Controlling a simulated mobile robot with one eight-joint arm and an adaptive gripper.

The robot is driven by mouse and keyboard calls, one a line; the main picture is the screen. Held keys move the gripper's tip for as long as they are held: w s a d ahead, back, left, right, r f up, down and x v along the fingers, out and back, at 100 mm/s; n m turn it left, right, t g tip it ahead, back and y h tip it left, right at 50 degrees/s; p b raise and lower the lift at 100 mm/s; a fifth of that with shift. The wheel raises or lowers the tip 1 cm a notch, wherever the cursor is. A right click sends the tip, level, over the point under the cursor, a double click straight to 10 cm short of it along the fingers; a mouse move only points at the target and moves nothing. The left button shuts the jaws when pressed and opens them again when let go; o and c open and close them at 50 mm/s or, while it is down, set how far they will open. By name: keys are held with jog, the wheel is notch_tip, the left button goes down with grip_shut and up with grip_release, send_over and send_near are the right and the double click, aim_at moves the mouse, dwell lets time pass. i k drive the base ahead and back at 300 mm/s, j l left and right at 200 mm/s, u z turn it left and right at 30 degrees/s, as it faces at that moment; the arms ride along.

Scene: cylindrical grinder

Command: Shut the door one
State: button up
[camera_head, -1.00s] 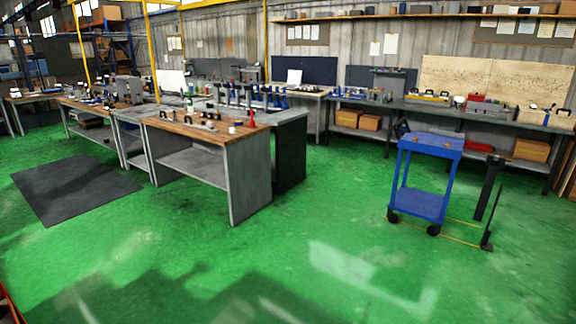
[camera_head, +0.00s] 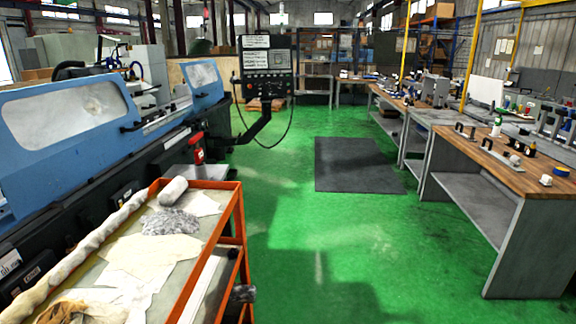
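The blue cylindrical grinder (camera_head: 150,160) stands along the left side. It has a large blue door with a window (camera_head: 68,118) at the left and a smaller blue door with a window (camera_head: 203,76) further back. The two doors stand apart, and an opening with machine parts shows between them. No label shows which of them is door one. My gripper is not in view.
An orange-framed cart (camera_head: 231,215) with cloths stands close in front of the grinder. A control panel (camera_head: 267,66) hangs on an arm at the machine's far end. Workbenches (camera_head: 520,235) line the right. Green floor (camera_head: 300,230) between is clear, with a dark mat (camera_head: 355,165).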

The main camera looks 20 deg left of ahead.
aim_at(31, 178)
jog(key=i+u, duration=0.3)
jog(key=i, duration=1.85)
jog(key=i+u, duration=0.15)
jog(key=i, duration=0.4)
jog(key=i+u, duration=0.2)
jog(key=i, duration=0.35)
jog(key=i+l+u, duration=0.15)
jog(key=i, duration=0.35)
jog(key=i+l+u, duration=0.15)
jog(key=i, duration=0.4)
jog(key=i+j+u, duration=0.2)
jog(key=i+j, duration=0.25)
jog(key=i+j+u, duration=0.45)
jog(key=i+j, duration=0.15)
jog(key=i, duration=0.35)
